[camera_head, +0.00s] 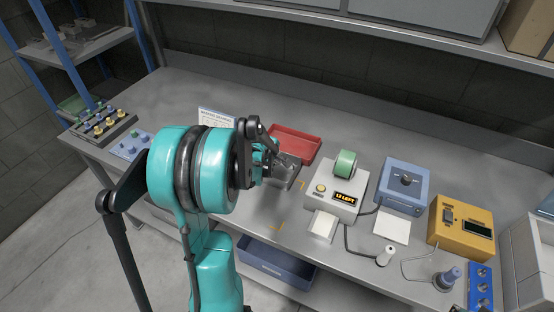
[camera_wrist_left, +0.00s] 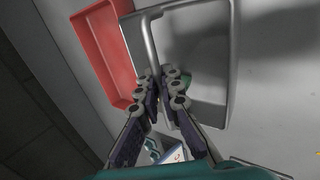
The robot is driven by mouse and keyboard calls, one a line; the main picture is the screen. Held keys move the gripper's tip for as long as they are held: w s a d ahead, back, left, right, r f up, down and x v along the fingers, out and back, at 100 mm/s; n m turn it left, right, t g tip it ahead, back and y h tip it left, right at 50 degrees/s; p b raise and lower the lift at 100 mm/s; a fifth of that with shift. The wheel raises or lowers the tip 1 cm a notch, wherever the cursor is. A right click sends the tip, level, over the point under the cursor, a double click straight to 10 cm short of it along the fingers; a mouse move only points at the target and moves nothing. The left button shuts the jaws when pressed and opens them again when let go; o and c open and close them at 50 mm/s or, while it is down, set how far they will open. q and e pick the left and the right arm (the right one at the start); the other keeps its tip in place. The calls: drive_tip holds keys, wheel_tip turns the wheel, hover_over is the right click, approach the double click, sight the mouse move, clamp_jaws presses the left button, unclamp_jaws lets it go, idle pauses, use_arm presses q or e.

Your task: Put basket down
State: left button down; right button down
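A small grey metal basket (camera_head: 283,176) is at the middle of the workbench, just in front of the red tray. In the left wrist view the basket (camera_wrist_left: 213,112) has a raised grey handle (camera_wrist_left: 149,42) that runs down between my fingertips. My left gripper (camera_head: 272,165) is closed around this handle. The fingers (camera_wrist_left: 160,82) hide part of the basket's inside, where a bit of something green (camera_wrist_left: 187,79) shows. I cannot tell whether the basket's bottom touches the bench. My right gripper is not in view.
The red tray (camera_head: 301,153) lies just behind the basket. A printer with a green roll (camera_head: 345,163), a blue box (camera_head: 404,180) and a yellow box (camera_head: 462,228) stand to the right.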

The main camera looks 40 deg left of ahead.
use_arm(q)
drive_tip(key=c, duration=1.7)
unclamp_jaws()
drive_tip(key=shift+f, duration=0.1)
drive_tip(key=shift+r, duration=0.25)
drive_tip(key=p+v, duration=0.4)
drive_tip(key=v, duration=0.8)
drive_tip(key=s+d+r+m, duration=0.1)
drive_tip(key=s+d+m, duration=0.4)
drive_tip(key=d+m, duration=0.5)
drive_tip(key=s+d+r+m+h, duration=0.1)
drive_tip(key=s+d+r+m, duration=0.1)
drive_tip(key=s+d+m, duration=0.4)
drive_tip(key=d+m, duration=0.4)
drive_tip(key=d, duration=0.5)
drive_tip(key=shift+d+m+t+h, duration=0.3)
drive_tip(key=shift+d, duration=0.1)
drive_tip(key=shift+r, duration=0.1)
